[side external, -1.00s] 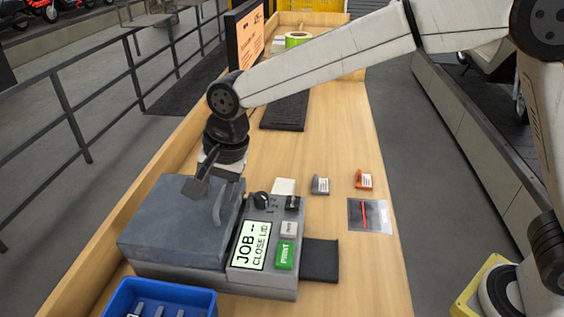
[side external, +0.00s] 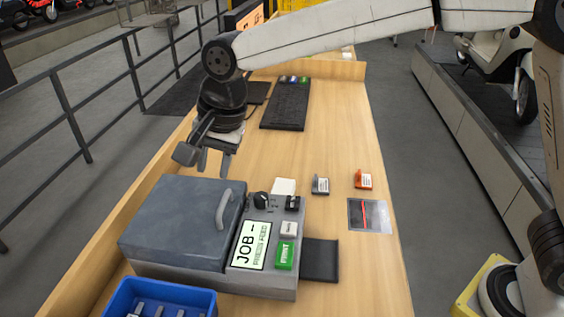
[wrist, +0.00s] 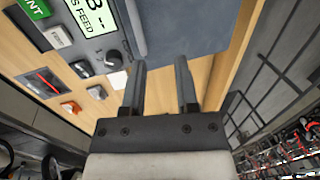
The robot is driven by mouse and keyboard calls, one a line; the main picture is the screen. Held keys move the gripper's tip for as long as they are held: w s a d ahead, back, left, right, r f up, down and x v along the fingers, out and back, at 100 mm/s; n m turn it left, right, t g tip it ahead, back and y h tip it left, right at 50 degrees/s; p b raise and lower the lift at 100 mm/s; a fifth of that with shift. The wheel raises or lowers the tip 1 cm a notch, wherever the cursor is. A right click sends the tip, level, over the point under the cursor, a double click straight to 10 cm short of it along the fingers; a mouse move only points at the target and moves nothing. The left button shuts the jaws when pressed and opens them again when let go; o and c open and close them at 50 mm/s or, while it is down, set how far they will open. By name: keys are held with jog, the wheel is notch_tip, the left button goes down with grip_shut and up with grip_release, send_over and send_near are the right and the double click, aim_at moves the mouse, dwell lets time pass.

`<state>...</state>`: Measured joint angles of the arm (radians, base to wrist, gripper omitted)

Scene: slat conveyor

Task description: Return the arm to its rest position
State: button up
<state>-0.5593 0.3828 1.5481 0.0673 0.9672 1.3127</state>
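My gripper (side external: 215,160) hangs above the wooden bench, just behind the grey machine (side external: 180,215) and apart from it. In the wrist view my gripper (wrist: 162,80) has its two fingers spread with nothing between them. The machine's blue-grey lid lies flat and shut, with its curved handle (side external: 223,209) free. The machine's screen (side external: 250,246) reads "JOB -" with a second line that looks like "PRESS FEED"; part of it shows in the wrist view (wrist: 92,30).
A blue bin (side external: 160,300) stands at the front left. A grey clip block (side external: 320,185), an orange clip block (side external: 363,180) and a clear pouch with a red strip (side external: 369,216) lie to the right. A black keyboard-like pad (side external: 286,105) lies farther back. The bench (side external: 330,130) between is clear.

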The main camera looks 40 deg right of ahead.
dwell(0.3)
jog(key=d+f, duration=0.1)
jog(key=d, duration=0.2)
jog(key=d+f+n, duration=0.1)
jog(key=d, duration=0.2)
jog(key=d+f+n, duration=0.1)
jog(key=d+f, duration=0.1)
jog(key=d, duration=0.1)
jog(key=shift+s, duration=0.4)
jog(key=s+d+f, duration=0.1)
jog(key=d, duration=0.1)
jog(key=s+d+f+n, duration=0.1)
jog(key=d, duration=0.2)
jog(key=s+d+f+n+h, duration=0.1)
jog(key=d, duration=0.1)
jog(key=shift+d+f+t, duration=0.3)
jog(key=shift+d, duration=0.05)
jog(key=s+d+f+n, duration=0.1)
jog(key=s+d+f, duration=0.1)
jog(key=s+d, duration=0.2)
jog(key=s+d+f+n, duration=0.2)
jog(key=s+d, duration=0.1)
jog(key=d, duration=0.1)
jog(key=s+d+f+n+h, duration=0.1)
jog(key=s+d+f+n, duration=0.1)
jog(key=s+d+f, duration=0.1)
jog(key=shift+s+d, duration=0.4)
jog(key=shift+s, duration=0.4)
